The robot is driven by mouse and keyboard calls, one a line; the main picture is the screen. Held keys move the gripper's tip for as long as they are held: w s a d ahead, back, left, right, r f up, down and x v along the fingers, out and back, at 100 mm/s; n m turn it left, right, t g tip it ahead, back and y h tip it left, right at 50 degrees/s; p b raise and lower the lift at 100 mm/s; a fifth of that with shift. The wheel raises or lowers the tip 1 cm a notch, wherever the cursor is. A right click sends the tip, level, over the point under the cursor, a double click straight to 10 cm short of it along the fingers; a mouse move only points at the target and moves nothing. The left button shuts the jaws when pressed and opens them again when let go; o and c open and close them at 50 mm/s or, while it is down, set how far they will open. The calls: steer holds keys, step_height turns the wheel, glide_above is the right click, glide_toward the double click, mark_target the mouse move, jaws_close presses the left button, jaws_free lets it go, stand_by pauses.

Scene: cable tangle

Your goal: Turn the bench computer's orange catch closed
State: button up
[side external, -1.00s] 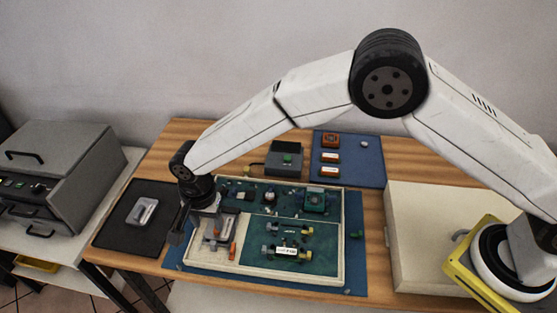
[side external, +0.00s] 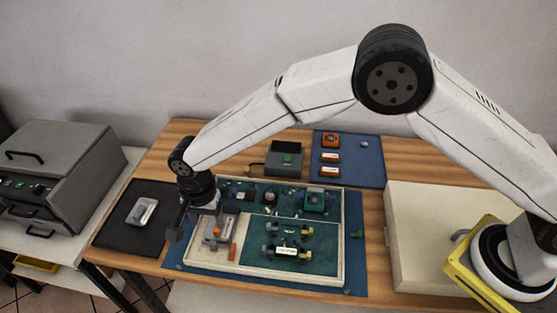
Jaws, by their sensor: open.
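The bench computer (side external: 247,266) is an open, pale-rimmed case with green boards inside, lying on a blue mat. In its left bay, a small orange piece (side external: 232,252) stands on the pale floor near the divider. A second, smaller orange spot (side external: 217,231) shows on a grey part just behind it. I cannot tell for sure which is the catch, nor how it is turned. My wrist hides the case's back left corner.
A black mat with a grey metal piece (side external: 142,212) lies to the left. A dark box with a green button (side external: 287,158) and a blue mat with orange parts (side external: 330,157) are behind. A cream box (side external: 440,238) stands right. Bare wood (side external: 372,232) shows beside the case.

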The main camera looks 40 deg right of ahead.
mark_target(232, 247)
steer(key=n, duration=0.5)
steer(key=shift+s+f+g+h, duration=0.1)
steer(key=shift+f+g+h, duration=0.15)
steer(key=shift+g+h, duration=0.15)
steer(key=n+g, duration=0.1)
steer(key=n, duration=0.3)
steer(key=shift+s+f+h, duration=0.1)
steer(key=shift+h, duration=0.3)
steer(key=n, duration=0.4)
steer(key=shift+s+g+h, duration=0.2)
steer(key=shift+g+h, duration=0.1)
steer(key=shift+h, duration=0.1)
steer(key=n, duration=0.5)
steer(key=shift+s+d+g+h, duration=0.15)
steer(key=shift+s+g+h, duration=0.05)
steer(key=shift+g+h, duration=0.2)
steer(key=shift+f, duration=0.15)
steer(key=shift+x, duration=3.8)
jaws_close()
